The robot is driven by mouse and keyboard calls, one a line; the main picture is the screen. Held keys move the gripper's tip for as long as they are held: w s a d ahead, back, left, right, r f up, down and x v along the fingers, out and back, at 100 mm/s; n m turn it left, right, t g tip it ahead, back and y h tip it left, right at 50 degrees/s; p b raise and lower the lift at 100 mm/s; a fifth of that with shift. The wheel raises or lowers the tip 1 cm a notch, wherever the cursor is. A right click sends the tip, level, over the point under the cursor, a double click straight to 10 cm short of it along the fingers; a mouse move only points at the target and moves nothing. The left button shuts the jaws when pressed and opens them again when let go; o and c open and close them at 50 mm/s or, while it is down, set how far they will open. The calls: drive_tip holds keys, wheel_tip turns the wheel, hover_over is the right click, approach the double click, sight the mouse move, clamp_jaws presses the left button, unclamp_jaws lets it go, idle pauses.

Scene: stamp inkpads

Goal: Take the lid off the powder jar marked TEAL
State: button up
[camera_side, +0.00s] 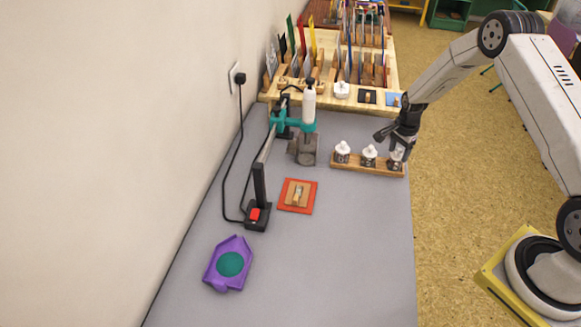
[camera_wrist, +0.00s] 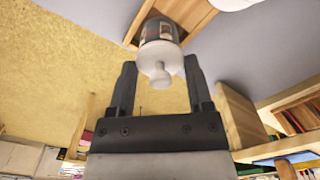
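Three small jars with white knobbed lids stand in a row in a wooden rack (camera_side: 350,167) in the side view: a left jar (camera_side: 342,153), a middle jar (camera_side: 368,156) and a right jar (camera_side: 395,160). Their markings are too small to read, so I cannot tell which is TEAL. My gripper (camera_side: 397,141) is at the right jar, partly covering it. In the wrist view my gripper (camera_wrist: 159,65) is open, with a white lid (camera_wrist: 157,62) on a clear jar (camera_wrist: 159,29) between and slightly beyond its fingers. Gaps show on both sides of the lid.
A teal-armed stand (camera_side: 290,122) with a white bottle (camera_side: 309,104) is left of the rack. A red inkpad (camera_side: 297,196) and a purple tray (camera_side: 213,270) with teal content lie nearer. A crowded wooden organiser (camera_side: 330,98) stands behind. The front right grey table (camera_side: 350,260) is clear.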

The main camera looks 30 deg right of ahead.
drive_tip(key=c, duration=0.5)
drive_tip(key=shift+r, duration=0.2)
drive_tip(key=shift+r, duration=0.55)
drive_tip(key=s+a+r, duration=0.1)
drive_tip(key=s+r, duration=0.2)
drive_tip(key=s, duration=0.1)
drive_tip(key=s+a+r, duration=0.2)
drive_tip(key=s+r, duration=0.2)
drive_tip(key=s+a+r, duration=0.2)
drive_tip(key=s+r, duration=0.2)
drive_tip(key=s, duration=0.1)
drive_tip(key=shift+r, duration=0.25)
